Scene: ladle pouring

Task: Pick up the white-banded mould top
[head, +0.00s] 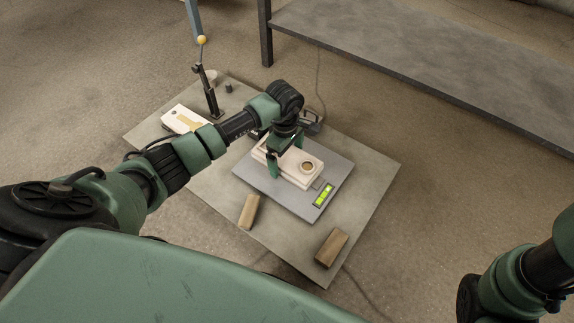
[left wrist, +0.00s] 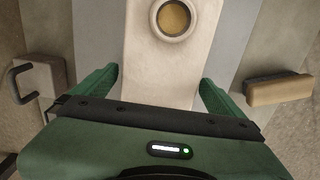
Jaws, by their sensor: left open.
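A pale cream mould block (head: 296,178) with a round brown-filled opening lies on a grey plate in the head view. A white band on it is not clear to me. My left gripper (head: 287,158) is over the block, one finger on each side of it. In the left wrist view the pale block (left wrist: 158,60) runs between the open fingers of the gripper (left wrist: 160,76), with gaps visible beside it. A second white piece with a tan inset (head: 183,119) lies at the left of the board. My right arm shows at the lower right, its gripper out of sight.
A black stand with a yellow ball (head: 202,40) rises at the left. A grey bench (head: 400,40) is behind.

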